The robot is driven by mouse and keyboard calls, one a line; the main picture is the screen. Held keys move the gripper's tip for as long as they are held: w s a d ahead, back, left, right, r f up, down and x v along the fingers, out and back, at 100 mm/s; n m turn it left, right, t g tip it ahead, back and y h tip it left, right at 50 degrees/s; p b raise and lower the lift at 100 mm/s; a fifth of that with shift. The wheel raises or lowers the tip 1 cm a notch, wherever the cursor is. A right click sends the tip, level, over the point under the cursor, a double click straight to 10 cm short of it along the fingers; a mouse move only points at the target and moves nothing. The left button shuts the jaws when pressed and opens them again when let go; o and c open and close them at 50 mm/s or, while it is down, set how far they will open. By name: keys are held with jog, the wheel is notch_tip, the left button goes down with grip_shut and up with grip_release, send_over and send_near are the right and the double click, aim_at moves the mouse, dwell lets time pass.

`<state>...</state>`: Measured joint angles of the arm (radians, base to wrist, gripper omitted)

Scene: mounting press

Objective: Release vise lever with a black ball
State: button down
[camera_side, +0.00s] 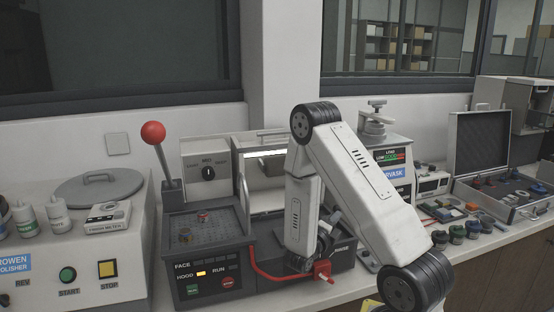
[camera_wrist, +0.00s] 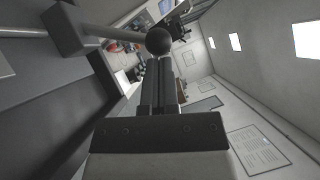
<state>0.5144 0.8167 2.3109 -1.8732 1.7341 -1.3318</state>
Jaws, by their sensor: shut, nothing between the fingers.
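In the wrist view, the vise lever's black ball (camera_wrist: 159,40) sits on the end of a grey rod (camera_wrist: 105,32) that runs in from a dark block (camera_wrist: 64,28) at the upper left. My gripper (camera_wrist: 164,62) is shut and empty. Its fingertips point at the ball and overlap its lower edge in the picture; I cannot tell whether they touch it. In the side view, the black ball and my fingertips are not visible; my arm covers much of the machine's right part.
In the side view, a lever with a red ball (camera_side: 153,133) stands at the machine's left. A control panel (camera_side: 207,274) is at the front. A red hose (camera_side: 270,277) curves to a red fitting (camera_side: 322,270) beside my arm. An open case (camera_side: 482,147) and small parts crowd the right bench.

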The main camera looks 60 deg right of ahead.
jog(key=shift+w+d+r+n+y, duration=0.1)
jog(key=shift+r+n+y, duration=0.05)
jog(key=shift+n+y, duration=0.2)
jog(key=shift+r+n+t, duration=0.15)
jog(key=shift+n+t, duration=0.15)
jog(key=shift+n, duration=0.15)
jog(key=shift+w+d+r, duration=0.4)
jog(key=shift+r, duration=0.05)
jog(key=w+d+r+n+y, duration=0.2)
jog(key=w+d+n+y, duration=0.2)
jog(key=w+d+n, duration=0.1)
jog(key=shift+w+d+n, duration=0.3)
jog(key=shift+w+d, duration=0.2)
dwell(0.7)
